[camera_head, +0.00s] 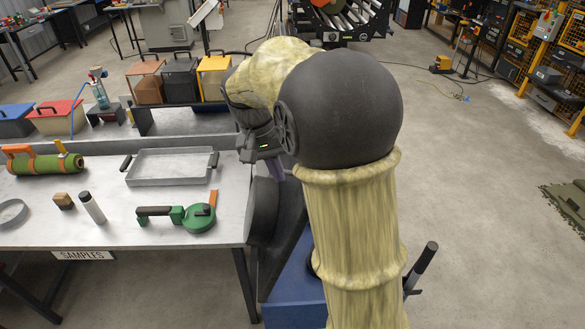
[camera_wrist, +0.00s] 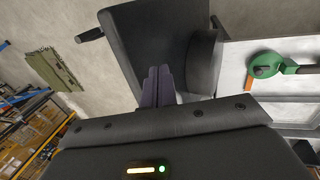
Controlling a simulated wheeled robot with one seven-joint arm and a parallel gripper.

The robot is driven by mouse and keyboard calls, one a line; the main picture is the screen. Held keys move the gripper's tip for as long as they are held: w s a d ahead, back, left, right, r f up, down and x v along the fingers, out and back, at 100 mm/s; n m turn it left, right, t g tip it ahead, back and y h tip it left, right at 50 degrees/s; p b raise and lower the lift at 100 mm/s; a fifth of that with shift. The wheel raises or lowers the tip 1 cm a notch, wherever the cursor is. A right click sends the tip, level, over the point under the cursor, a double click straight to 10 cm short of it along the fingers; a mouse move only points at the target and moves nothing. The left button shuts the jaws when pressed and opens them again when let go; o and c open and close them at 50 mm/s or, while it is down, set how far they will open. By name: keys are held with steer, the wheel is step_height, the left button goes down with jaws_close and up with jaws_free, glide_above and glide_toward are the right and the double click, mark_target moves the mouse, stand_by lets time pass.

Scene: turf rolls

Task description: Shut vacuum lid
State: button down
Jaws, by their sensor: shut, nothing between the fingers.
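No vacuum or lid can be told with certainty in either view. A green tool with a round housing (camera_head: 198,218), a dark grip and an orange tab lies near the front right of the bench; it also shows at the right of the wrist view (camera_wrist: 266,65). It may be the task's device, but I cannot tell. My gripper (camera_head: 276,172) is beyond the bench's right edge, to the right of the green tool and apart from it. Its purple fingers are together and empty in the wrist view (camera_wrist: 158,72). My forearm hides part of the scene.
The grey bench (camera_head: 40,222) holds a shallow tray (camera_head: 170,179), a green and orange roll (camera_head: 45,163) and a white cylinder (camera_head: 92,207). Lidded bins (camera_head: 180,80) stand behind. A dark curved drum (camera_head: 262,212) is close to the bench's right edge. Floor at the right is mostly open.

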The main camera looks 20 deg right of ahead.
steer(key=d, duration=0.2)
steer(key=s+d+p, duration=0.1)
steer(key=shift+d+f, duration=0.15)
steer(key=shift+f, duration=0.2)
steer(key=shift+w, duration=0.1)
steer(key=shift+d, duration=0.2)
